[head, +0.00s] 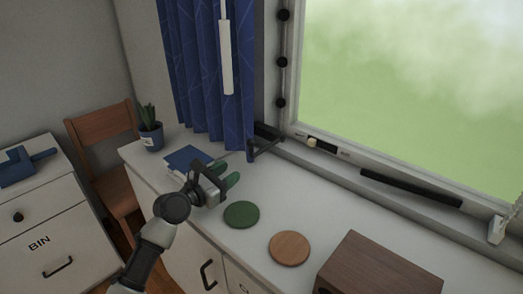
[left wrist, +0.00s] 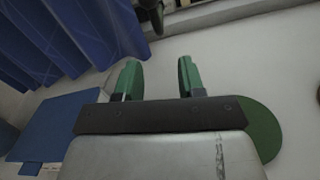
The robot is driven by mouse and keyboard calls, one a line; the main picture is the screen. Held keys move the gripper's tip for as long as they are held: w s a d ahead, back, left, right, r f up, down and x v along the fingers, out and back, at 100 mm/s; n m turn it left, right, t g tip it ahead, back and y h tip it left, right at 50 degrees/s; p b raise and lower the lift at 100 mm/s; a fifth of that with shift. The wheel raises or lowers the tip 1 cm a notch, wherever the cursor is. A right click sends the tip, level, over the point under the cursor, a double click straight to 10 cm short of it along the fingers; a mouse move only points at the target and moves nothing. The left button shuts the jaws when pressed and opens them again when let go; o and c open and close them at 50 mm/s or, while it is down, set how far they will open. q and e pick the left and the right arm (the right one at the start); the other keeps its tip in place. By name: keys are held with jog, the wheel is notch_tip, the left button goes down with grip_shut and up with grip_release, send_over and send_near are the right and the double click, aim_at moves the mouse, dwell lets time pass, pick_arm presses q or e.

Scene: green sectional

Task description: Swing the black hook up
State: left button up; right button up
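The black hook (head: 264,142) appears as a dark angular bracket at the lower right of the blue curtain, beside the window's left corner. Its lower arm reaches out low over the counter. In the left wrist view, a dark piece (left wrist: 152,14) at the top edge, next to the curtain, may be part of it. My left gripper (head: 232,172) is over the white counter, in front of the hook and apart from it. Its two green fingers (left wrist: 160,78) are spread with nothing between them. My right gripper is not in view.
A blue book (head: 188,158) and potted plant (head: 150,134) lie left of my gripper. A green coaster (head: 241,214), a wooden coaster (head: 290,248) and a brown box (head: 380,272) are to the right. The blue curtain (head: 208,80) hangs behind. A black bar (head: 410,188) lies along the sill.

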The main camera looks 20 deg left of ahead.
aim_at(252, 155)
pick_arm(q)
jog(key=x, duration=0.9)
jog(key=shift+w+d+r, duration=0.1)
jog(key=shift+w, duration=0.15)
grip_shut()
